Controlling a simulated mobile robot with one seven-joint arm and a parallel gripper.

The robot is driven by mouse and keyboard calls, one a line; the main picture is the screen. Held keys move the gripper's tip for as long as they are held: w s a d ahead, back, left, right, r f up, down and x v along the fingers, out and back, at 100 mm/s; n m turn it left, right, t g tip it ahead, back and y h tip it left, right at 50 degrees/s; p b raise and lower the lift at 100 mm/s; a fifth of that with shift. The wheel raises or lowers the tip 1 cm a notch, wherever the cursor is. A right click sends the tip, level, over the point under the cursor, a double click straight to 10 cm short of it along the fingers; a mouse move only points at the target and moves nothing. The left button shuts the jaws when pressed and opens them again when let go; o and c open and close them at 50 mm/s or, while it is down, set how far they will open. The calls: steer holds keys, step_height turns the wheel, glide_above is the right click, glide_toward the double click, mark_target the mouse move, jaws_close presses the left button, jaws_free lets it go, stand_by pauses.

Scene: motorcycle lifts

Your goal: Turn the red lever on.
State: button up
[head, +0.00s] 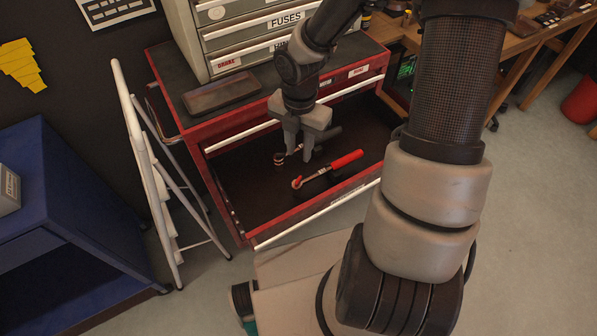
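A tool with a red handle (346,160) and a small red-topped ratchet-like head lies in the open drawer (260,200) of a red tool cabinet. It is the only red lever-like thing I make out; I cannot tell whether it is the task's lever or what state it is in. My gripper (299,155) points down over the drawer, just behind and above the head of this tool. Its two fingers are apart, with nothing visible between them. A dark-handled tool (329,133) is partly hidden behind the fingers.
A small copper-coloured cylinder (279,159) stands left of my gripper. A grey drawer unit (245,30) and a dark tray (221,94) sit on the cabinet. A white stepladder (151,165) and a blue cabinet (65,215) stand left.

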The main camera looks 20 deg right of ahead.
mark_target(299, 178)
step_height(299, 178, down, 12)
steer(key=b, duration=0.3)
steer(key=shift+r, duration=0.25)
jaws_close()
